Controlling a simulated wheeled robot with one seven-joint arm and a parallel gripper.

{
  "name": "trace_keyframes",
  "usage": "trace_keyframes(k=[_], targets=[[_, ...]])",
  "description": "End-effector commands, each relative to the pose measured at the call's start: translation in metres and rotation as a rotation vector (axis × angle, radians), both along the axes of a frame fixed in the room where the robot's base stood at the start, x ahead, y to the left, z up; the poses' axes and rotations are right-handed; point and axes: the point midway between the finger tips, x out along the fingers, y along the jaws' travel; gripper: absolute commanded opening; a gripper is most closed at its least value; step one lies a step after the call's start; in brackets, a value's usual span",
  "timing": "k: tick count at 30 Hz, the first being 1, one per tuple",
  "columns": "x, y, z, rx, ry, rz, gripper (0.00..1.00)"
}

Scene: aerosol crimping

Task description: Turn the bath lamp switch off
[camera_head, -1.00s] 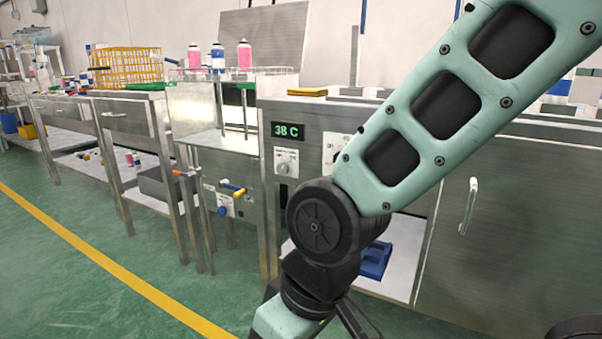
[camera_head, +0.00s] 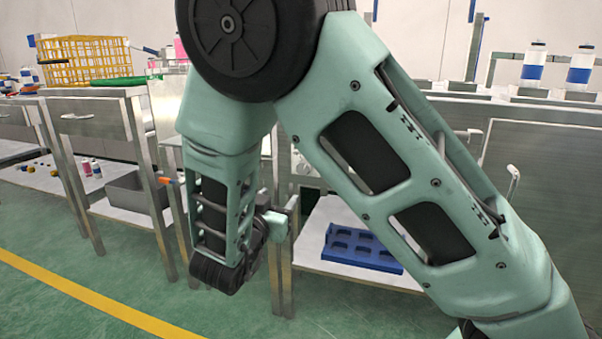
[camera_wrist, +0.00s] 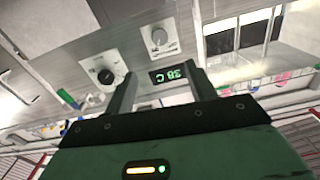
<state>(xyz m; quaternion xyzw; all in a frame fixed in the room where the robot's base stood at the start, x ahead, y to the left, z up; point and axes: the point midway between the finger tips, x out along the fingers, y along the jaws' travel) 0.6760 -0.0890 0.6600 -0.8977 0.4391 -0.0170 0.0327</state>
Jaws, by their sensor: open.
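The steel control panel shows upside down in the wrist view. A black round knob (camera_wrist: 105,75) sits on a white plate at left. A pale knob (camera_wrist: 159,38) sits on another white plate near the lit 38 C display (camera_wrist: 172,75). Labels are too small to read, so I cannot tell which knob is the bath lamp switch or its setting. My gripper (camera_wrist: 164,78) is open and empty, its fingers pointing at the panel, with the display between them and the black knob just outside the left finger. In the head view my arm hides most of the panel.
A blue tray with recesses (camera_head: 360,249) lies on the lower shelf (camera_head: 318,230) beside my arm. A yellow wire basket (camera_head: 85,60) stands on the left bench, with a grey bin (camera_head: 135,192) below. White bottles (camera_head: 581,68) stand at back right. The green floor at left is clear.

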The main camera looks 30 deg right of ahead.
Motion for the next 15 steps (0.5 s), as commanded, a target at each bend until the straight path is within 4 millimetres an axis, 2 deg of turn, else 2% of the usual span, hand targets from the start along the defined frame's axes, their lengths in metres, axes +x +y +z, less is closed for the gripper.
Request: trace_keyframes(k=[5, 15], targets=[[0.014, -0.021, -0.002, -0.001, -0.003, -0.005, 0.55], [0.058, -0.076, -0.004, 0.003, -0.003, -0.003, 0.55]])
